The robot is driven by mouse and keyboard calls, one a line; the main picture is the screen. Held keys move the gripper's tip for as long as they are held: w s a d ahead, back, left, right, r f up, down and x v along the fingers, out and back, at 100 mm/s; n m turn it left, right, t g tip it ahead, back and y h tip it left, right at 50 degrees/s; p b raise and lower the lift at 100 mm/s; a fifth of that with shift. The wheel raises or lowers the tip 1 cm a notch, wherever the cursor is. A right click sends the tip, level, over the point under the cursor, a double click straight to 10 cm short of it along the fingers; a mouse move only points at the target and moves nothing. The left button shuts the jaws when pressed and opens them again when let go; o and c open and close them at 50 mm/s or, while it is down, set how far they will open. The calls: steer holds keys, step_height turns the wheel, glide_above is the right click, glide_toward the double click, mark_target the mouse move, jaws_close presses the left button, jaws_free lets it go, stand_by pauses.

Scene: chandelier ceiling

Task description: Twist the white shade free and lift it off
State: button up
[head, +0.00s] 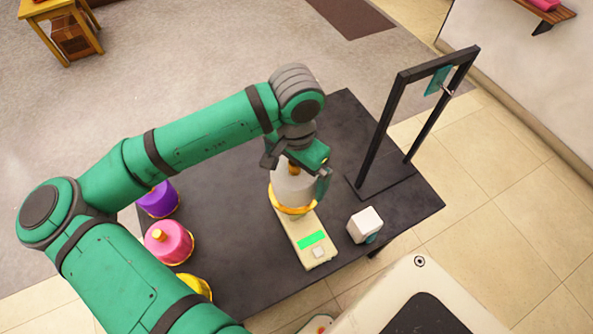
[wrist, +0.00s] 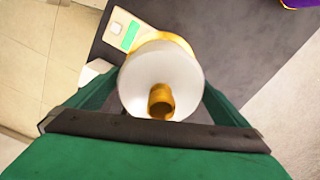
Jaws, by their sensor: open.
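The white shade (head: 292,186) has a gold rim at its bottom and a gold stub on top. It sits upright on the far end of a cream base (head: 307,245) with a green panel. My gripper (head: 300,170) is over the shade from above, its fingers on either side of it. In the wrist view the shade (wrist: 160,78) lies between the two green fingers, with the gold stub (wrist: 161,101) facing the camera. The jaws are open; whether a finger touches the shade I cannot tell.
Purple (head: 158,199), pink (head: 168,242) and yellow (head: 196,286) shades stand at the left of the dark table (head: 235,285). A white cube (head: 365,224) is right of the base. A black frame (head: 394,125) with a hanging teal piece rises at the back right.

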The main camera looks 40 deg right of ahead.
steer(key=c, duration=1.2)
steer(key=shift+o, duration=0.2)
steer(key=shift+n, duration=1.9)
steer(key=shift+n, duration=1.9)
steer(key=shift+s+n, duration=0.1)
steer(key=shift+n, duration=1.6)
steer(key=shift+r, duration=0.25)
